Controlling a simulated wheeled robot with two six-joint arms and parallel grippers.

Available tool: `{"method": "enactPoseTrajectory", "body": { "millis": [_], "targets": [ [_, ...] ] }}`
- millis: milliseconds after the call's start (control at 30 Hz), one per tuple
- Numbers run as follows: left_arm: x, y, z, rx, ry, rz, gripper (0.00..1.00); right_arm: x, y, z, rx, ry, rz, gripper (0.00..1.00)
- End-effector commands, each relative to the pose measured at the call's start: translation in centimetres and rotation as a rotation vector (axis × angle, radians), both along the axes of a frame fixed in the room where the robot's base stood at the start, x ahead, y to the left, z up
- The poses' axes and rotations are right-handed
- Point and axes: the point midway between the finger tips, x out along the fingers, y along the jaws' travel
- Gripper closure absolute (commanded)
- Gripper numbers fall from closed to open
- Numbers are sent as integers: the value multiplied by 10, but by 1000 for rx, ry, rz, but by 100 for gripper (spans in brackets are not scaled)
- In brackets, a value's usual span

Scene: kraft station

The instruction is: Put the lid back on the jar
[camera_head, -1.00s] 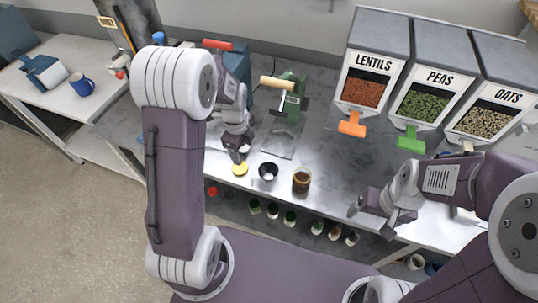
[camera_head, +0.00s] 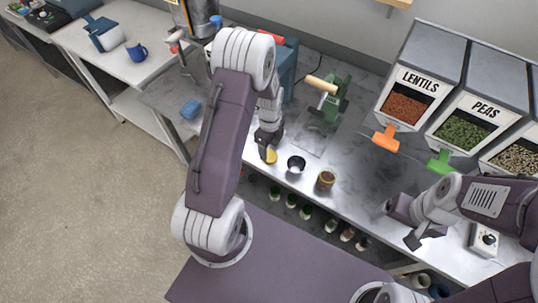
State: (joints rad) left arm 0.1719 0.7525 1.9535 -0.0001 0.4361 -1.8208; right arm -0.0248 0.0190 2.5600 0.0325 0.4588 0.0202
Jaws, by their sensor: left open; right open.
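A small jar (camera_head: 326,181) with brown contents stands upright near the front edge of the metal counter. A round yellow disc, which looks like the lid (camera_head: 272,157), lies on the counter to its left, with a small dark bowl between them. My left gripper (camera_head: 266,151) is open and points down right at the yellow disc, partly covering it. I cannot tell whether its fingers touch the disc. My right gripper (camera_head: 402,226) is open and empty over the counter's front edge, to the right of the jar.
The dark bowl (camera_head: 296,165) stands close to the jar. A green press-like tool (camera_head: 330,100) stands behind. Lentil (camera_head: 406,107) and pea (camera_head: 463,131) dispensers fill the back right. A blue block (camera_head: 190,109) lies at left. Several small jars (camera_head: 305,212) sit below the counter edge.

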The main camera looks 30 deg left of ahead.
Motion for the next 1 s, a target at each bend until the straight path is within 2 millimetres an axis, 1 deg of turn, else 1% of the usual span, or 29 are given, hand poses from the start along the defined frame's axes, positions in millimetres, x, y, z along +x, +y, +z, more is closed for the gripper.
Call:
{"method": "enactPoseTrajectory", "body": {
  "millis": [200,267,433,500,600,933,967,1000],
  "targets": [
    [0,0,0,0,0,0,36,0,0,0,0,0,0,15],
    [0,0,-4,-1,2,0,36,0,0,3,0,0,0,15],
    [2,4,-30,-2,6,0,36,0,0,17,0,0,0,15],
    [3,4,-41,-1,3,0,36,0,0,17,0,0,0,15],
    [3,4,-50,0,1,0,36,0,0,17,0,0,0,15],
    [4,4,-52,0,0,0,36,0,0,17,0,0,0,15],
    [4,4,-52,0,0,0,38,0,0,17,0,0,0,15],
    [4,4,-52,0,0,0,49,0,0,17,0,0,0,15]
  ]
}}
